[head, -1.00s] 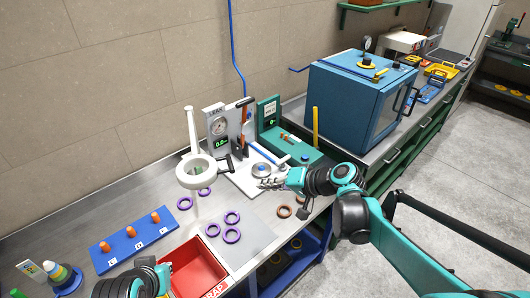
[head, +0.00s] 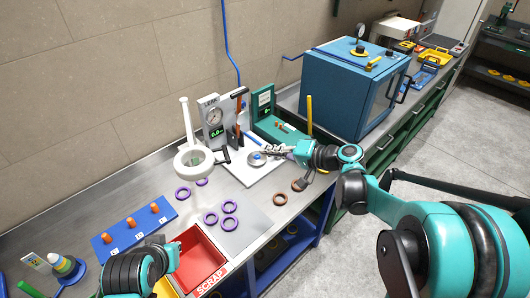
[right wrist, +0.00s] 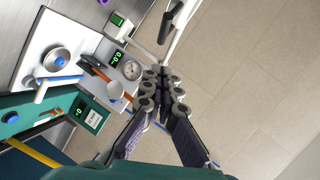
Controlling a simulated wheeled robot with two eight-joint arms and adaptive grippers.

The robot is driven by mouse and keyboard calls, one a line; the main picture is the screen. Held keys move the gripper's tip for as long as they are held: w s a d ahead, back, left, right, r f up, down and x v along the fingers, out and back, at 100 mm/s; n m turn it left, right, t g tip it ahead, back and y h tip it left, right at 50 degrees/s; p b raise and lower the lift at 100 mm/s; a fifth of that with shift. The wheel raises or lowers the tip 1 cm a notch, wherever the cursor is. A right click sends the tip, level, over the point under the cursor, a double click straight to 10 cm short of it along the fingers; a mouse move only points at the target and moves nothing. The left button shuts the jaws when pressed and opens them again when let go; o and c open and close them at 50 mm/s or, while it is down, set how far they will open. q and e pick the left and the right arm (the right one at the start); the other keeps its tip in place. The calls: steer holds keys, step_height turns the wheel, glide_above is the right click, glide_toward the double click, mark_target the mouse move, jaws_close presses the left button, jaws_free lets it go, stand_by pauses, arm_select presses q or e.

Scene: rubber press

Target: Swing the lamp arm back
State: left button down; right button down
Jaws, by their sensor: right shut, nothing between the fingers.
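The white lamp has a ring head (head: 193,161) and a pale arm (head: 187,120) rising behind it. It hangs over the steel bench, left of the leak tester. Part of the lamp (right wrist: 178,28) shows at the top of the right wrist view. My right gripper (head: 270,150) is over the tester's base, to the right of the lamp and apart from it. In the right wrist view its fingers (right wrist: 162,80) are together with nothing between them.
The leak tester (head: 213,118) has a gauge and an orange-handled lever (head: 238,125). A green device (head: 264,104) and a blue press cabinet (head: 342,95) stand further right. Purple rings (head: 229,206), a blue peg board (head: 130,226) and a red scrap bin (head: 201,262) are in front.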

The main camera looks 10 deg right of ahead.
steer(key=w+a+f, duration=0.3)
steer(key=a+f, duration=0.1)
steer(key=a, duration=0.5)
steer(key=shift+w+b, duration=0.25)
steer(key=shift+b, duration=0.1)
steer(key=shift+a, duration=0.2)
